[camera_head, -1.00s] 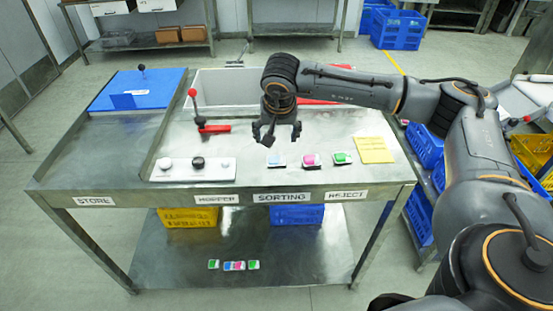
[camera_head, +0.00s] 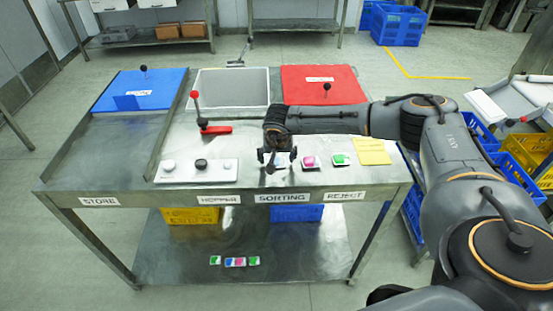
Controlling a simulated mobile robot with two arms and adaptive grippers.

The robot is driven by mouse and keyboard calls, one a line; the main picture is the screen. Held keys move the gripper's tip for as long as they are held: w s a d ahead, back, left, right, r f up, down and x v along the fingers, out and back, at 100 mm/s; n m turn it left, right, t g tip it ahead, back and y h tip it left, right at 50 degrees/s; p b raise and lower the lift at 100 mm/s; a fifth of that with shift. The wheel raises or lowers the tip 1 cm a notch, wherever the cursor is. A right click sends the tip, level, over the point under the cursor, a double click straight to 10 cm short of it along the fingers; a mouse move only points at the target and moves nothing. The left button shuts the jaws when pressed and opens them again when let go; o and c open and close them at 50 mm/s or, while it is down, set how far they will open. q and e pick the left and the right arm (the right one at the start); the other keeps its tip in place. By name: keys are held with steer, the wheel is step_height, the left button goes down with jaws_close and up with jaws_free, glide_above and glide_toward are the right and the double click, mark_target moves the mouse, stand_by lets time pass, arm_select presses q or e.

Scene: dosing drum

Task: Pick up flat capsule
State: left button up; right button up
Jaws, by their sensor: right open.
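Three small flat packets lie in a row on the right part of the steel table (camera_head: 215,150), near its front edge: a blue and white one (camera_head: 281,163), a pink one (camera_head: 311,162) and a green one (camera_head: 342,159). Which of them counts as the flat capsule I cannot tell. My right gripper (camera_head: 279,164) points down with its fingers apart, at the blue packet, partly hiding it. Whether the fingers touch it I cannot tell. My left gripper is out of view.
A yellow note (camera_head: 373,152) lies right of the packets. A red-handled lever (camera_head: 214,130) and a white knob panel (camera_head: 196,172) stand left. Behind are a grey basin (camera_head: 232,88), a red lid (camera_head: 322,86) and a blue lid (camera_head: 141,90). More packets (camera_head: 236,262) lie on the lower shelf.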

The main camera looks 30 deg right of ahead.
steer(key=shift+w+f, duration=0.1)
steer(key=shift+f, duration=0.1)
steer(key=c, duration=0.9)
steer(key=shift+o, duration=0.2)
steer(key=shift+r, duration=0.2)
